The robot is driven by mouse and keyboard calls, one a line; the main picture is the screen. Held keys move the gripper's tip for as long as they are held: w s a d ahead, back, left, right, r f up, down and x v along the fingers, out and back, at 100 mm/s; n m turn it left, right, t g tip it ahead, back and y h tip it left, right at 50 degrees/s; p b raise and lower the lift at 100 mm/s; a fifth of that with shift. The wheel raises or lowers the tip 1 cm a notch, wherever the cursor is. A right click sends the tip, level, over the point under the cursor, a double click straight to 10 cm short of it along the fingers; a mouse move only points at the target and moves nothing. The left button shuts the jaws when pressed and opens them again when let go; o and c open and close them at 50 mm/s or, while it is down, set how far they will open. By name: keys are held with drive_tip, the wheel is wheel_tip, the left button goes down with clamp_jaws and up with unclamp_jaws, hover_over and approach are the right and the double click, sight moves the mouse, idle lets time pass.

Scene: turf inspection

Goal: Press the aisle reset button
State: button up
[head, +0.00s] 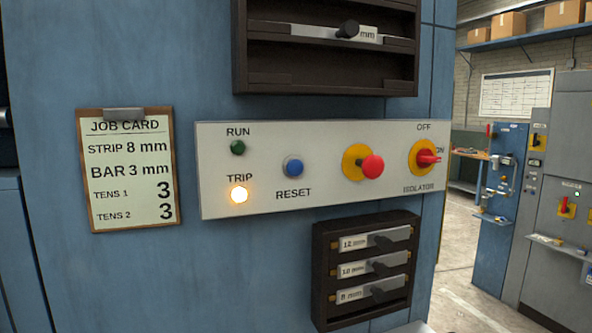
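A blue round button (293,167) labelled RESET sits on a pale control panel (320,195) in the head view, left of the panel's middle. To its left, the TRIP lamp (238,195) glows bright yellow-white, and above it the RUN lamp (237,148) is dark green. My gripper is not in view.
A job card (128,170) hangs on the blue cabinet (170,55) left of the panel. A dark rack (330,90) sits above and another rack (322,270) with 12, 10 and 8 mm pieces below. An open aisle floor (470,280) and other cabinets (500,190) lie at right.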

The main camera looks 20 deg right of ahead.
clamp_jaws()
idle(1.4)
